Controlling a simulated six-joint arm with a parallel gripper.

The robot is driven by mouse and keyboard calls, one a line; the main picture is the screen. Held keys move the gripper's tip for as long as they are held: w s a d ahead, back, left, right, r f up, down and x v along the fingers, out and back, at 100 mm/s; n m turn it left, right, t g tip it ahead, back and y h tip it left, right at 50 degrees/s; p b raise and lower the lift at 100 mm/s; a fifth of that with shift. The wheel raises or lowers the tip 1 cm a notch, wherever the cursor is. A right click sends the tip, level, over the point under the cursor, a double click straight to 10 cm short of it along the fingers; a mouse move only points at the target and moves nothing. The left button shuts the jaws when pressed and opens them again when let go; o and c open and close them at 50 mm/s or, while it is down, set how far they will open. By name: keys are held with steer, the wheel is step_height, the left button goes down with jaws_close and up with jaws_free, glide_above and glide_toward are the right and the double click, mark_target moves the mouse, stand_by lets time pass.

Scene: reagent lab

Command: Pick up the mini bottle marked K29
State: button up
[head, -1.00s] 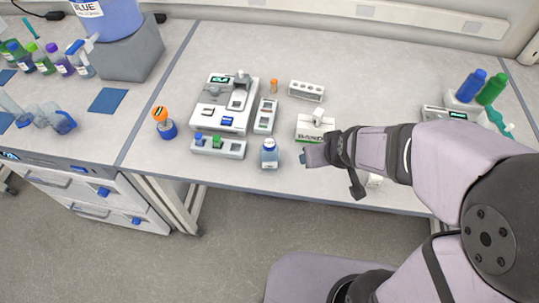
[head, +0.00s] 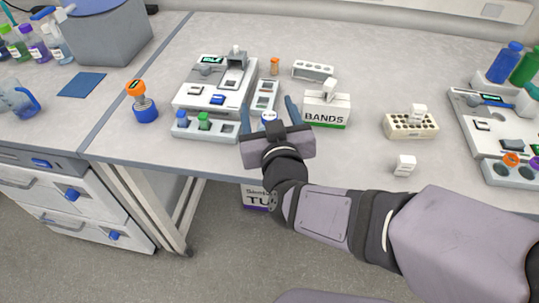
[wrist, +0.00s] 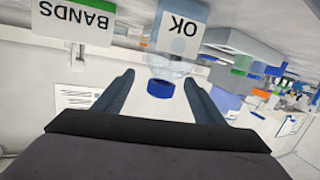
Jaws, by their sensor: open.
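A clear bottle with a blue cap and a white label stands near the table's front edge, left of the BANDS box. Its marked cap top (head: 268,119) shows between my fingers in the head view; the mark is too small to read surely. In the wrist view, which is upside down, the bottle (wrist: 172,64) shows a label that seems to read OK. My gripper (head: 268,108) is open around the bottle's near side, and its fingers also show in the wrist view (wrist: 160,80). I see no clear K29 on any bottle.
The BANDS box (head: 326,107) stands close on the right. A rack (head: 188,131) with blue and green mini bottles is on the left, beside a white instrument (head: 212,97). An orange mini bottle (head: 275,67) stands behind. Table right of the box is partly clear.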

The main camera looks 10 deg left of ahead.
steer(key=shift+m+t, duration=0.6)
steer(key=shift+t, duration=0.1)
steer(key=f+b, duration=0.1)
steer(key=b, duration=0.1)
steer(key=s+f+b, duration=0.1)
steer(key=f+b, duration=0.2)
steer(key=shift+s+b, duration=0.3)
steer(key=shift+s, duration=0.05)
steer(key=b, duration=0.1)
steer(key=s+f+m+h+b, duration=0.1)
steer(key=b, duration=0.1)
steer(key=shift+s+d+f+t+h, duration=0.1)
steer(key=shift+d+f+t+h, duration=0.2)
steer(key=shift+d+t, duration=0.1)
steer(key=shift+r, duration=0.15)
steer(key=shift+w+a+b, duration=0.25)
steer(key=shift+w, duration=1)
steer(key=shift+w+a+b, duration=0.2)
steer(key=shift+w+a, duration=0.05)
steer(key=shift+w, duration=0.95)
steer(key=c, duration=1.2)
